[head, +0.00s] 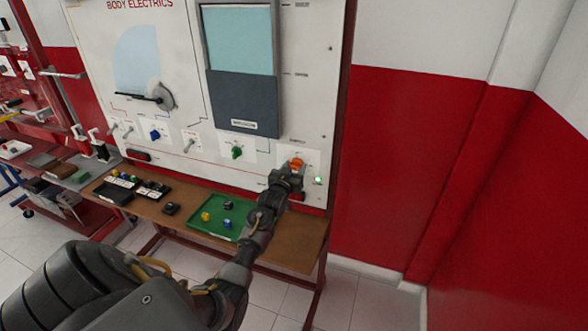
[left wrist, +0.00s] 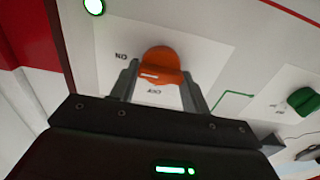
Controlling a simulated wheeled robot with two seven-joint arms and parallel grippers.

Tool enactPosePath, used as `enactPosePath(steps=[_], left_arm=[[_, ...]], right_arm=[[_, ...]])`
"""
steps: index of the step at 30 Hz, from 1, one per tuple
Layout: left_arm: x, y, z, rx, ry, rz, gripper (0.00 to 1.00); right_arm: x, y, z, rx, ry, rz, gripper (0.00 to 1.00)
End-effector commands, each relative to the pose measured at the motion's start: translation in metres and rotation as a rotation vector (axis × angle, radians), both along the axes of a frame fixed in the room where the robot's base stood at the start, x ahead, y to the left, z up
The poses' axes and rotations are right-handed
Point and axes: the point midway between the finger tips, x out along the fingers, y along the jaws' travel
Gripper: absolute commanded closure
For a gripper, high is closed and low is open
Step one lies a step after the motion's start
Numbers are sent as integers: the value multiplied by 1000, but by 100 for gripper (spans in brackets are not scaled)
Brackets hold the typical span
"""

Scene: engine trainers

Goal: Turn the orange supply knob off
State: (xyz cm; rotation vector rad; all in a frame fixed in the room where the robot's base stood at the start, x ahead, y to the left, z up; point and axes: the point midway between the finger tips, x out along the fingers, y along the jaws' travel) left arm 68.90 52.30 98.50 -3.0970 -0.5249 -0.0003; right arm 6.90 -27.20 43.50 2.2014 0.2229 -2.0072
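The orange supply knob (head: 297,163) sits at the lower right of the white trainer board. In the left wrist view the orange knob (left wrist: 162,62) shows large, with a short white mark on its lower left part. ON is printed to its left and OFF below it, both upside down. My left gripper (head: 291,172) is at the knob; its fingers (left wrist: 160,82) stand on either side of it, very close. Whether they press on it I cannot tell. A round lamp (head: 318,180) beside the knob glows green, also in the wrist view (left wrist: 94,6). My right gripper is not seen.
A green knob (head: 236,152) and a blue knob (head: 155,134) are further left on the board. Below is a brown shelf (head: 170,222) with a green tray (head: 208,231) holding small blocks. A red-and-white wall (head: 400,160) stands to the right.

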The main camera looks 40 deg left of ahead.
Motion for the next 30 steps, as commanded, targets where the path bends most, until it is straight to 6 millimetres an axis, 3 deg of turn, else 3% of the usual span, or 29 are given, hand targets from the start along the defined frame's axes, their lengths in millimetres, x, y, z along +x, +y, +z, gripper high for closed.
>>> enactPosePath(steps=[1,5,17,30], left_arm=[[0,0,0,0,0,0,61],[0,0,0,0,0,0,76],[0,1,0,-85,-30,1,76],[-1,2,0,-440,-153,1,76]], right_arm=[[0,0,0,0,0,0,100],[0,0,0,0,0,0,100],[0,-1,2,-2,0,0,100],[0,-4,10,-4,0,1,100]])
